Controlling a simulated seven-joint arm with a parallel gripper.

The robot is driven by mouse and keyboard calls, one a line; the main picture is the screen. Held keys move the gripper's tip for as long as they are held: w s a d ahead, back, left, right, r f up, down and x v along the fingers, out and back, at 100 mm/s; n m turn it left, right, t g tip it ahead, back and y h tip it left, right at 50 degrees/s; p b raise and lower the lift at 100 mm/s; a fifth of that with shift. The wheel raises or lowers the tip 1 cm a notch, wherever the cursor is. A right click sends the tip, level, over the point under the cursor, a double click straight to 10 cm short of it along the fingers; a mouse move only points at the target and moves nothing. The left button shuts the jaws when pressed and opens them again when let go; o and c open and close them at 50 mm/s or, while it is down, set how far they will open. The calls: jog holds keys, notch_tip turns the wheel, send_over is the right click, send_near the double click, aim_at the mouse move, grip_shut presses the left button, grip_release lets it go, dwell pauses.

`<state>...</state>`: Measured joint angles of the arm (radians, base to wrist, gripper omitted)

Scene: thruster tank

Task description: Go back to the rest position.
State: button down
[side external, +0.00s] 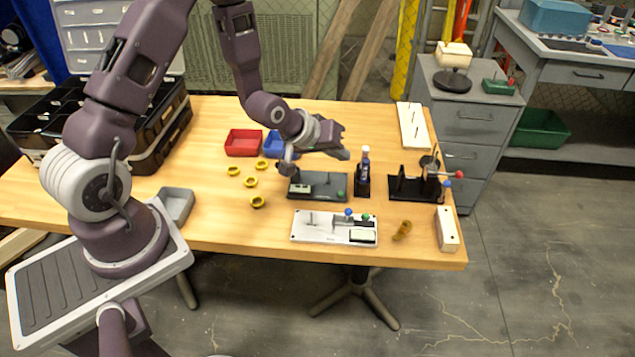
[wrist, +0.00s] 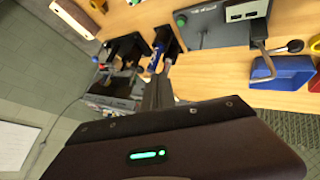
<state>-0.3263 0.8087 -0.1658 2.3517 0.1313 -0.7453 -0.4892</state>
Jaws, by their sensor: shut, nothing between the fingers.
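My gripper (side external: 343,153) is shut and empty. It hangs over the wooden table (side external: 218,114), above and behind the dark green plate fixture (side external: 325,178), apart from it as far as the side view shows. In the wrist view my gripper (wrist: 158,72) points toward the blue-and-black upright fixture (wrist: 163,45), which stands right of the plate in the side view (side external: 363,178). The plate also shows at the top of the wrist view (wrist: 205,30).
A red bin (side external: 243,142) and a blue bin, partly hidden by my arm, stand behind several yellow rings (side external: 250,182). A white fixture plate (side external: 312,232) lies at the front. A black fixture with a red knob (side external: 408,188) stands at the right. A grey tray (side external: 177,203) sits near my base.

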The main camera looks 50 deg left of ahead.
jog(key=s+d+r+m+g+y, duration=0.1)
jog(key=s+r+m, duration=0.1)
jog(key=s+r, duration=0.6)
jog(key=s+d+r+m+g, duration=0.1)
jog(key=s+d+r+m, duration=0.3)
jog(key=r, duration=0.7)
jog(key=s+r+m+g, duration=0.1)
jog(key=s+r, duration=0.3)
jog(key=s, duration=1.4)
jog(key=shift+r+h, duration=0.2)
jog(key=shift+h, duration=0.1)
